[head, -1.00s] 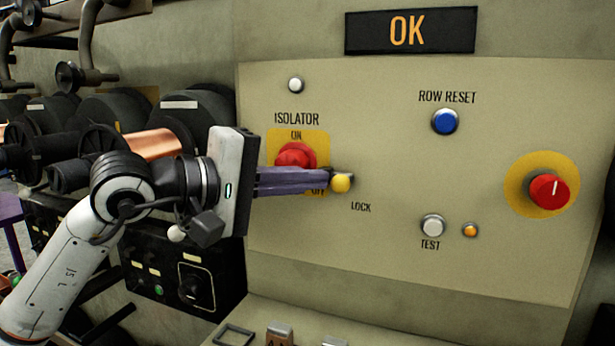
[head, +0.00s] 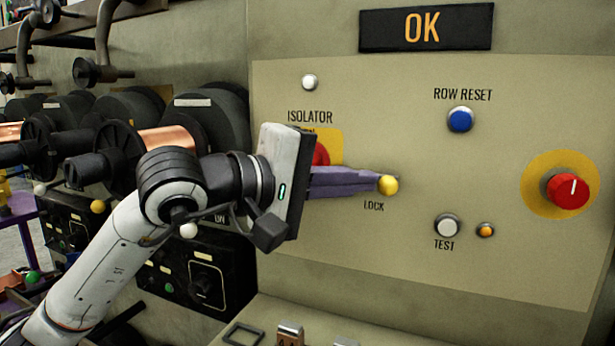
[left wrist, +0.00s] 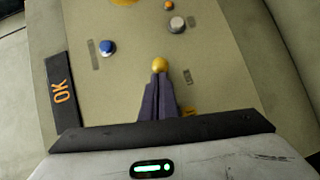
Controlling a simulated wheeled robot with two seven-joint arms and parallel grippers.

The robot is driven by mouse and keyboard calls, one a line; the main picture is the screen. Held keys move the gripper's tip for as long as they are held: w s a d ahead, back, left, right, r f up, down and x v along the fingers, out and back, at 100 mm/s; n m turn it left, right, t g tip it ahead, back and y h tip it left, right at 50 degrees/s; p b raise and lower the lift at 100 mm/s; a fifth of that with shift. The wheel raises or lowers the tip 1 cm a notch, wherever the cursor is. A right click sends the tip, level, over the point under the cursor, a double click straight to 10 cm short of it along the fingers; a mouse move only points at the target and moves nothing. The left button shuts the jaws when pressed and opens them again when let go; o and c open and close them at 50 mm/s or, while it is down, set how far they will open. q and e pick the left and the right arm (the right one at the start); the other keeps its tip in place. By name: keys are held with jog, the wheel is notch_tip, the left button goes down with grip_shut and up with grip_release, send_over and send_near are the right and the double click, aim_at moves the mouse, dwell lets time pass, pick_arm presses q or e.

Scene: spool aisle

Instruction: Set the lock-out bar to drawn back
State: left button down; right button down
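The lock-out bar's yellow knob (head: 388,185) is at the panel just above and right of the word LOCK. It also shows in the left wrist view (left wrist: 159,64). My left gripper (head: 374,184) reaches it from the left, its purple fingers nearly together with their tips on the knob. In the left wrist view the fingers (left wrist: 158,80) show only a thin gap, with the knob at their ends. The rest of the bar is hidden behind the fingers. My right gripper is out of view.
The red isolator knob (head: 321,154) is partly hidden behind my left gripper. The display (head: 426,27) reads OK.

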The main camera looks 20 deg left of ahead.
pick_arm(q)
jog(key=w+a+b+v, duration=0.1)
jog(key=a+b+v, duration=0.1)
jog(key=v, duration=1.1)
jog(key=shift+w+r+b, duration=0.2)
jog(key=shift+w+b, duration=0.15)
jog(key=shift+b, duration=0.25)
jog(key=shift+a, duration=0.1)
